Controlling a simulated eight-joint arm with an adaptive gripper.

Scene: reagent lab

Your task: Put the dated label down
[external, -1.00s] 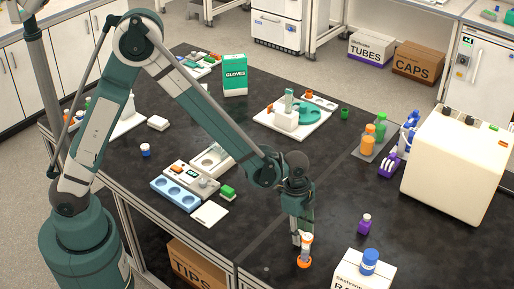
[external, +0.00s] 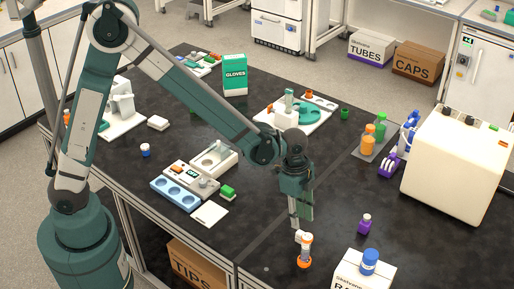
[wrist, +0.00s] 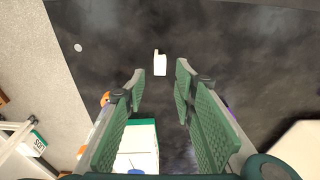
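A small white piece with a narrow tab, which looks like the dated label (wrist: 160,64), lies on the dark bench in the wrist view. No date can be read on it. In the external view a white patch (external: 300,233) below my fingers may be this label; it overlaps the orange-and-white bottle there, so I cannot be sure. My gripper (wrist: 161,84) is open, its green pads apart, with nothing held between them. The label shows beyond the fingertips, in line with the gap. In the external view my gripper (external: 301,224) points down, above the white patch.
The orange-and-white bottle (external: 304,262) stands close below my gripper, near the bench's front edge. A white box (external: 352,273) with a blue-capped bottle (external: 369,262) is to its right. Bare bench lies left of my gripper.

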